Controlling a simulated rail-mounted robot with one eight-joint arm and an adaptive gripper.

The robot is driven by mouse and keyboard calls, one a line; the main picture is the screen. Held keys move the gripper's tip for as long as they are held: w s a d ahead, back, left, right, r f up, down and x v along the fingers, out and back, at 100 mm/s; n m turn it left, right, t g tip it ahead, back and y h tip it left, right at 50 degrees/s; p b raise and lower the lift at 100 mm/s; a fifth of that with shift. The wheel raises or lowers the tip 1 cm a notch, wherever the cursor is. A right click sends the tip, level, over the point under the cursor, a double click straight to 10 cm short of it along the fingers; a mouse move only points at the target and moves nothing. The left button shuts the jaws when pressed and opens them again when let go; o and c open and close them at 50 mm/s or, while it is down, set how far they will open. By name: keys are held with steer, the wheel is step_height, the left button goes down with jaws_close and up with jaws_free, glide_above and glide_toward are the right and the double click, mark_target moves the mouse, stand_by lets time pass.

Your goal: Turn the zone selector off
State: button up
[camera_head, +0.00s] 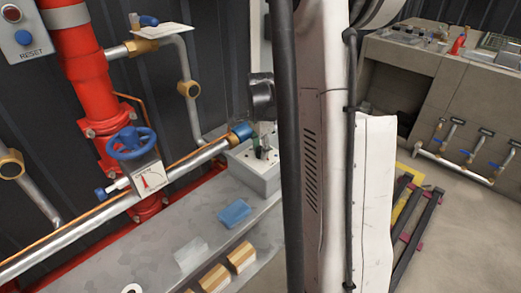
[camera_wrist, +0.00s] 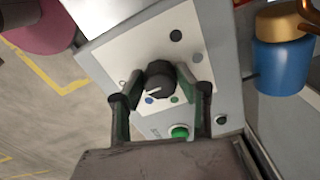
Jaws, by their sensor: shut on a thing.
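The zone selector is a round black knob (camera_wrist: 160,80) with a white pointer line, on the pale face of a grey panel box (camera_wrist: 222,50) in the wrist view. The pointer line aims toward the lower left in that view. Coloured dots, dark, blue and green, surround the knob. My gripper (camera_wrist: 160,84) is shut on the knob, with one finger on each side of it. In the head view, the panel box (camera_head: 258,172) stands at the end of the grey bench, partly hidden behind my arm.
A green button (camera_wrist: 179,132) and a small black knob (camera_wrist: 221,120) sit lower on the panel. A blue-and-brass pipe fitting (camera_wrist: 280,62) is close at the right. In the head view, a blue handwheel (camera_head: 131,143) and red pipes (camera_head: 80,65) stand left.

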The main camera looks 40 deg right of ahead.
mark_target(260, 149)
stand_by(0.3)
steer(key=o, duration=1.1)
steer(key=shift+r, duration=0.1)
step_height(260, 149, up, 12)
steer(key=shift+f, duration=0.1)
steer(key=s+a+r+n+t+h+p, duration=0.1)
steer(key=s+a+r+n+t+p, duration=0.1)
steer(key=a+r+n, duration=0.5)
steer(key=s+a+r+n+t+p, duration=0.1)
steer(key=s+a+r+n+p, duration=0.15)
steer(key=a, duration=0.75)
steer(key=s+a+n+t+p, duration=0.1)
steer(key=s+a+n, duration=0.2)
steer(key=a, duration=0.1)
steer(key=s+a+r+n+t+p, duration=0.1)
steer(key=s+a+n, duration=0.2)
steer(key=a+n, duration=0.1)
steer(key=s+a+r+n+t+y+p, duration=0.1)
steer(key=s+a+n+t, duration=0.1)
steer(key=s+a+n, duration=0.2)
steer(key=shift+a+r, duration=0.2)
steer(key=shift+a, duration=0.8)
